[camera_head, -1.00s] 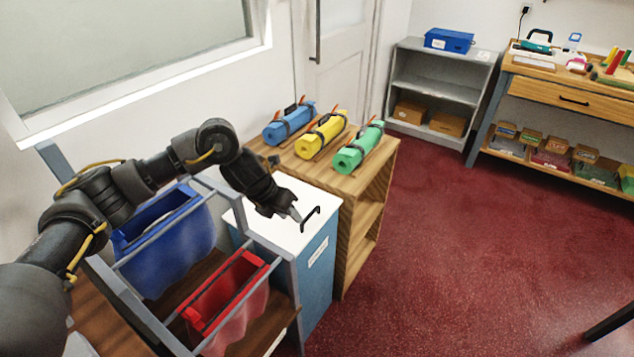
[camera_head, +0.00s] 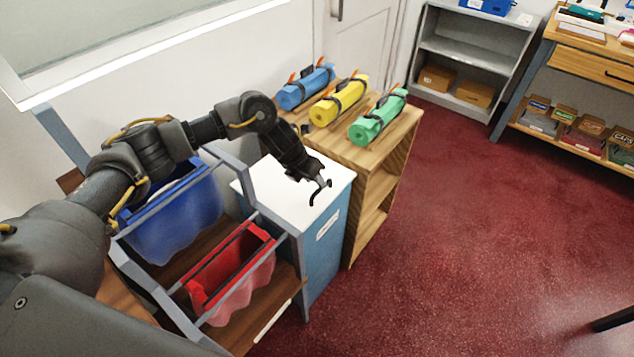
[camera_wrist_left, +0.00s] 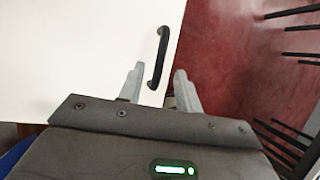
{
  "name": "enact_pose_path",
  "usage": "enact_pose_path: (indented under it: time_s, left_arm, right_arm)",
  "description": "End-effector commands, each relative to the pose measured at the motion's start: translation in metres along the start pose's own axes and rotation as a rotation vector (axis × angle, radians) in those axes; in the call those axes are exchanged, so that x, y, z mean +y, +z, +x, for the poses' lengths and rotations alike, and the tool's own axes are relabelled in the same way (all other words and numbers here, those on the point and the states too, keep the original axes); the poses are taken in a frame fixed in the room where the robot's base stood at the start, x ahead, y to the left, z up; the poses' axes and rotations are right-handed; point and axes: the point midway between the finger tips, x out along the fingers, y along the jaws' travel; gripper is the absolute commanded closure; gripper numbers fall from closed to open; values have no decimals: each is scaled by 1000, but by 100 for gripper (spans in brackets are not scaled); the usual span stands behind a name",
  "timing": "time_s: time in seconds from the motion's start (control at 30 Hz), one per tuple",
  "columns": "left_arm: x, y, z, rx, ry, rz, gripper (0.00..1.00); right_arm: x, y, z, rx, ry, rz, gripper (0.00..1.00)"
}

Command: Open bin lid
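The bin (camera_head: 322,262) is a blue box with a small white label on its front. Its white lid (camera_head: 275,195) lies flat and closed on top, and it also fills the left of the left wrist view (camera_wrist_left: 70,60). A black bar handle (camera_head: 317,197) stands on the lid near the front edge. In the left wrist view the handle (camera_wrist_left: 162,52) runs upward from between the fingertips. My left gripper (camera_head: 312,180) is over the lid at the handle. Its grey fingers (camera_wrist_left: 158,72) are apart, one each side of the handle's near end, with gaps visible. My right gripper is out of view.
A rack with a blue bin (camera_head: 180,220) and a red bin (camera_head: 225,275) stands left of the lidded bin. A wooden shelf (camera_head: 385,150) with blue, yellow and green rolls stands to the right, close by. Red floor (camera_head: 450,240) is open at the right.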

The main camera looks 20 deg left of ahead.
Motion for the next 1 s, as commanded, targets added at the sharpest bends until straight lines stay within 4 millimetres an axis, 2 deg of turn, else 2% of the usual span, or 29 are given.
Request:
enact_pose_path:
  time_s: [0.1,0.23,0.6,0.87,1.0]
  left_arm:
    - [0,-1,17,3,1,-1,66]
    - [0,0,29,1,0,0,66]
    - [0,0,34,0,1,0,66]
    - [0,0,34,0,1,0,100]
    - [0,0,34,0,1,0,100]
  right_arm:
    - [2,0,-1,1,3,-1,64]
    - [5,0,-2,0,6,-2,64]
    - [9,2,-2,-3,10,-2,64]
    - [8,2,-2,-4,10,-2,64]
    - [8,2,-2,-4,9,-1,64]
